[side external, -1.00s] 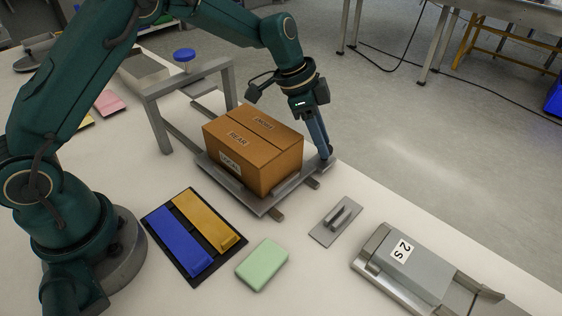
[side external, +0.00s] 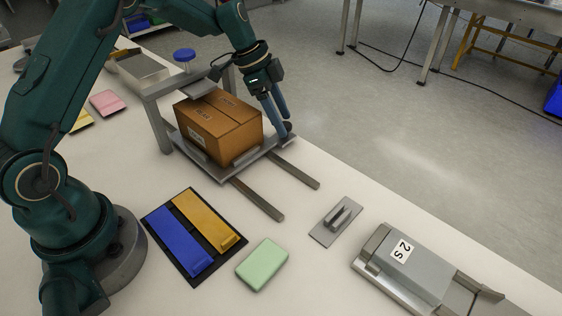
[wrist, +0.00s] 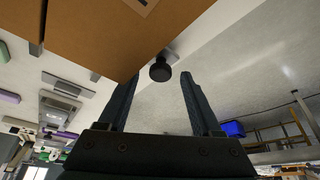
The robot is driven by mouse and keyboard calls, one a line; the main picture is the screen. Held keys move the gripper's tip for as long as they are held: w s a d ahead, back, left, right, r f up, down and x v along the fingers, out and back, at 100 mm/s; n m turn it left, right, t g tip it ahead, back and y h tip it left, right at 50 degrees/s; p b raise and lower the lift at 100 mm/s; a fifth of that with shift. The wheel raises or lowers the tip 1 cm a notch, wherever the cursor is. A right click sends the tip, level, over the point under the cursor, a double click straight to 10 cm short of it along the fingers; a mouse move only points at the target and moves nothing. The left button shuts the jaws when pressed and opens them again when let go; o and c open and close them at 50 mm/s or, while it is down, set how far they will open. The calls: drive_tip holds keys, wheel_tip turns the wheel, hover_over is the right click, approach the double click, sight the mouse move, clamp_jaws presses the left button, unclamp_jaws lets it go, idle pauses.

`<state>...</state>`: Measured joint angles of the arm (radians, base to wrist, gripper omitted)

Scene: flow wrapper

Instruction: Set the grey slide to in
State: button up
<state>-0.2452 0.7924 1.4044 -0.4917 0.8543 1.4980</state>
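The grey slide (side external: 245,165) is a flat tray on two rails. It carries a brown cardboard box (side external: 222,130), whose back part is beneath the grey frame (side external: 160,92). A dark round knob (wrist: 160,70) stands at the slide's right end, and it also shows in the side view (side external: 288,127). My gripper (side external: 282,117) reaches down at this knob. In the wrist view, my two fingers are apart, with the knob between the lines of their tips and a gap on either side. Whether a finger touches the knob I cannot tell.
Bare rails (side external: 258,198) stick out in front of the slide. A blue and yellow panel (side external: 182,238), a green block (side external: 262,264), a small grey handled plate (side external: 336,220) and a grey unit marked 2S (side external: 415,270) lie nearer. A blue button (side external: 184,55) tops the frame.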

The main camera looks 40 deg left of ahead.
drive_tip(key=v, duration=0.5)
drive_tip(key=shift+r, duration=0.1)
idle(0.3)
